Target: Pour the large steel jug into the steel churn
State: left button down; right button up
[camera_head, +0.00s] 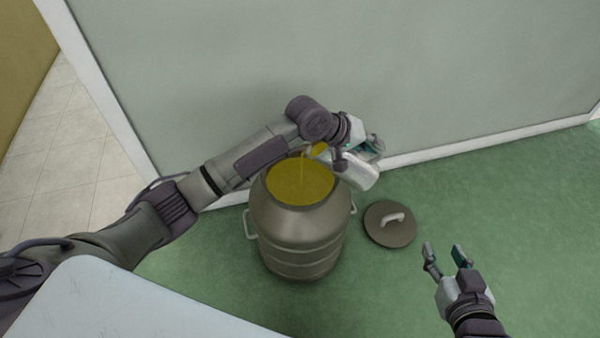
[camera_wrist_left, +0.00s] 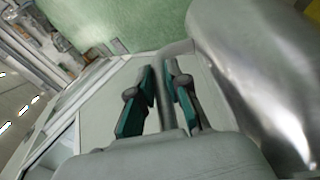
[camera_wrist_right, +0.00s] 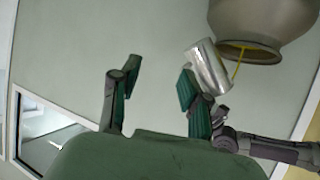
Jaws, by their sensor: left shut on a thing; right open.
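The steel churn (camera_head: 298,240) stands upright on the green floor with its mouth open. Yellow-green oil (camera_head: 300,182) shows inside it near the rim. My left gripper (camera_head: 360,150) is shut on the handle of the large steel jug (camera_head: 364,178), above the churn's right rim. The handle (camera_wrist_left: 166,95) runs between its fingers, beside the shiny jug body (camera_wrist_left: 262,75). The jug is tilted towards the churn, and a thin yellow stream runs from its mouth into the churn. The right wrist view shows the stream (camera_wrist_right: 237,70) too. My right gripper (camera_head: 447,257) is open and empty, right of the churn.
A round lid (camera_head: 390,224) with a pale handle lies on the floor just right of the churn. A grey-green wall (camera_head: 380,70) with a white skirting stands close behind. A pale flat surface (camera_head: 130,305) fills the lower left. The floor at right is clear.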

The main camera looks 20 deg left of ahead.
pick_arm(q)
jog(key=shift+r+b, duration=0.2)
jog(key=shift+b, duration=0.1)
jog(key=shift+a+b, duration=0.1)
jog(key=shift+b, duration=0.65)
jog(key=shift+r+h+b, duration=0.1)
jog(key=shift+h+b, duration=0.25)
jog(key=shift+h, duration=0.05)
jog(key=shift+a, duration=0.1)
pick_arm(e)
notch_tip(320, 180, up, 13)
jog(key=w+a+t+y, duration=0.2)
jog(key=t, duration=0.6)
jog(key=shift+a+t+y, duration=0.25)
jog(key=shift+t+y, duration=0.05)
pick_arm(q)
jog(key=shift+a+f+n+t+h+b, duration=0.3)
jog(key=shift+h+b, duration=0.2)
jog(key=shift+b, duration=0.1)
pick_arm(e)
jog(key=shift+s+r+n+t+y, duration=0.15)
jog(key=shift+s+r+t+y, duration=0.15)
jog(key=shift+r+t, duration=0.3)
jog(key=shift+s+r+n+t+y, duration=0.2)
jog(key=shift+s+r+t, duration=0.2)
jog(key=shift+r, duration=0.4)
